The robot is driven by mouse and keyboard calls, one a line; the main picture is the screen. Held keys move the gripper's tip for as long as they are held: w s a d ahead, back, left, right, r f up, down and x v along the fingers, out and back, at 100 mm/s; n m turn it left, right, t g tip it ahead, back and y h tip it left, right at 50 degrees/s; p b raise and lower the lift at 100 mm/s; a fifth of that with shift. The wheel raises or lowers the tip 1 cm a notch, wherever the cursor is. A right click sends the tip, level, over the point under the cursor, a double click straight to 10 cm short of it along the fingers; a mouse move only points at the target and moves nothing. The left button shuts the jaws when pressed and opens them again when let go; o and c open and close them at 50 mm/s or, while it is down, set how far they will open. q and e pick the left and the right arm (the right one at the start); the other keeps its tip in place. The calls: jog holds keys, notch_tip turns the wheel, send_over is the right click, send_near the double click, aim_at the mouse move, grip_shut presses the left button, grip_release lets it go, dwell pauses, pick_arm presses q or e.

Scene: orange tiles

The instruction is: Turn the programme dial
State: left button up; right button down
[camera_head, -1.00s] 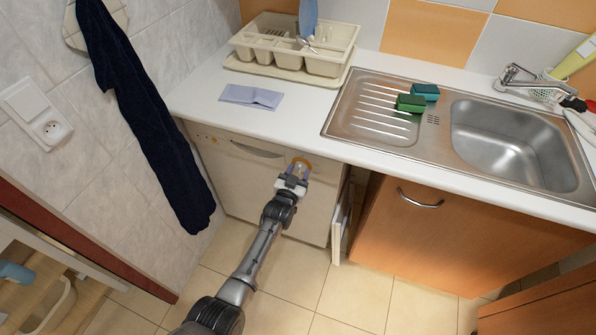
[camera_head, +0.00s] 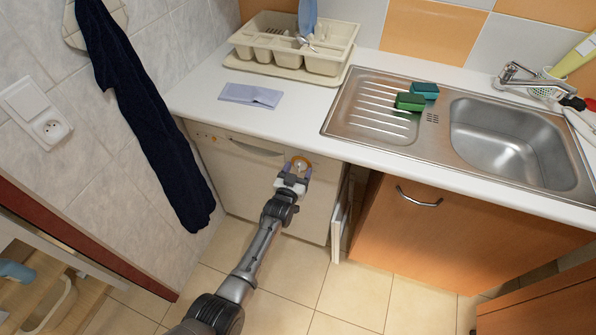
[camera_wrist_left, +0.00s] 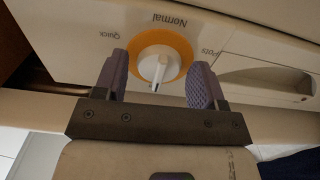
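The programme dial (camera_wrist_left: 152,68) is a white knob on an orange ring, on the pale front panel of the appliance (camera_head: 232,180). It also shows small in the head view (camera_head: 300,164). In the left wrist view its narrow grip points down the picture, away from the upside-down word "Normal"; "Quick" and "Pots" are at the sides. My left gripper (camera_head: 298,172) is at the dial, its fingers open on either side of the knob. In the left wrist view (camera_wrist_left: 161,70) gaps show between fingers and knob. My right gripper is not in view.
A white worktop (camera_head: 300,125) overhangs the appliance. It carries a folded cloth (camera_head: 250,95), a dish rack (camera_head: 290,50) and a steel sink (camera_head: 510,145) with sponges. A dark towel (camera_head: 150,125) hangs at left. An open panel (camera_head: 340,225) stands right of the appliance.

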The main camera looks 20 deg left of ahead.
pick_arm(q)
jog(key=shift+o, duration=0.3)
jog(key=shift+s, duration=0.1)
jog(key=shift+s+p, duration=0.3)
jog(key=s+p, duration=0.4)
jog(key=s, duration=0.9)
jog(key=shift+f, duration=0.15)
